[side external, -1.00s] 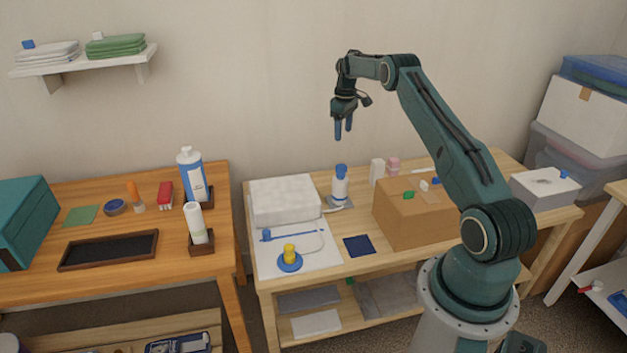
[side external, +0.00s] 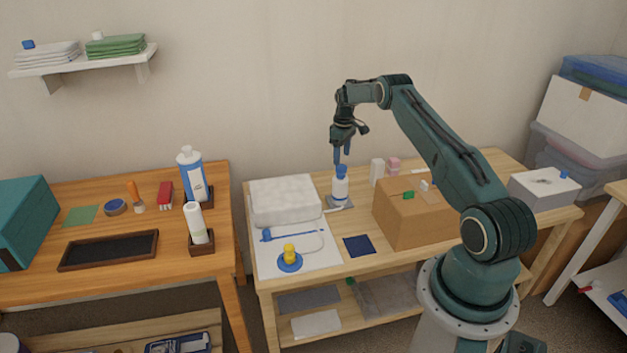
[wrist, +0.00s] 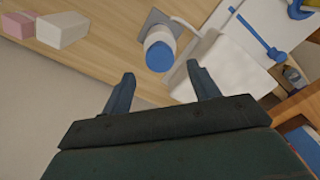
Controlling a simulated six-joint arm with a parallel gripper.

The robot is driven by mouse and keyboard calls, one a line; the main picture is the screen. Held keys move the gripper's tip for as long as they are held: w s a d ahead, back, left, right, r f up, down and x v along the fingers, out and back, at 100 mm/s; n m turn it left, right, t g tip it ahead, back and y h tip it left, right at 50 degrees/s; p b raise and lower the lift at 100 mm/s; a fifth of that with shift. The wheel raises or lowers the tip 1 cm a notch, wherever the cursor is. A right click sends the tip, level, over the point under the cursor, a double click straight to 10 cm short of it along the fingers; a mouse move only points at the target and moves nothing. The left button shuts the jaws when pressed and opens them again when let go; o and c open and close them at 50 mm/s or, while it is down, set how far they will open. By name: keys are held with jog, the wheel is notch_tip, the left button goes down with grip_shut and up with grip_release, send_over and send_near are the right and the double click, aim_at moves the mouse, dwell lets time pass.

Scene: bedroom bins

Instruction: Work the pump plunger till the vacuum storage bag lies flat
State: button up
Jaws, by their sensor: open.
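The pump (side external: 341,190) stands upright on a small grey plate on the middle bench, a white body with a blue top. It also shows in the wrist view (wrist: 157,48). A puffy white block (side external: 284,202), apparently the storage bag, stands thick to its left and also shows in the wrist view (wrist: 232,66). A thin hose runs near the bag towards a yellow-and-blue round fitting (side external: 290,259) on a white sheet. My gripper (side external: 342,160) points down just above the pump's blue top, open and empty, fingers apart (wrist: 160,73). Whether it touches the plunger cannot be told.
A cardboard box (side external: 412,220) stands right of the pump, with white and pink blocks (side external: 377,171) behind. A dark blue cloth (side external: 359,246) lies in front. The left table (side external: 120,215) holds bottles and a dark tray. A grey-white box (side external: 545,190) stands far right.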

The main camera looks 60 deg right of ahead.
aim_at(341, 166)
jog(key=shift+f, duration=2.2)
